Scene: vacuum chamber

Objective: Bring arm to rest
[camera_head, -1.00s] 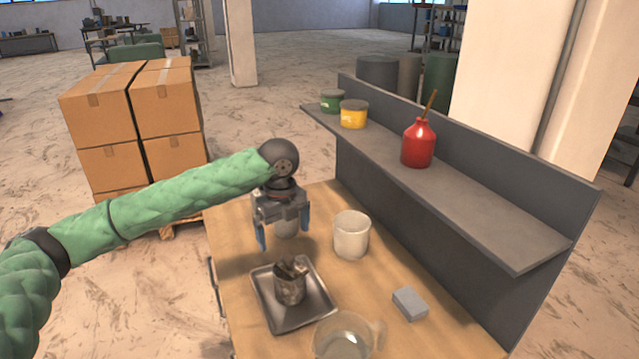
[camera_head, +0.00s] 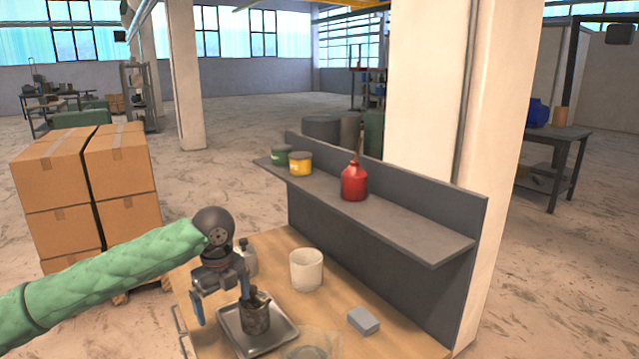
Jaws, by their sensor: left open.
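My left arm, in a green quilted sleeve, comes in from the left in the head view. Its gripper (camera_head: 222,304) is open, with its fingers pointing down over the left part of the workbench (camera_head: 395,338). I see nothing between the fingers. A metal tray (camera_head: 280,337) with a dark metal cup (camera_head: 256,318) stands just right of the gripper; the near finger overlaps its edge in the picture, and I cannot tell whether they touch. My right gripper is not in view.
A white container (camera_head: 306,270), a small bottle (camera_head: 248,262), a grey block (camera_head: 363,321) and a clear vessel (camera_head: 308,346) are on the bench. A grey shelf (camera_head: 400,230) behind holds a red bottle (camera_head: 354,182) and two cans. Stacked cardboard boxes (camera_head: 60,185) stand at left.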

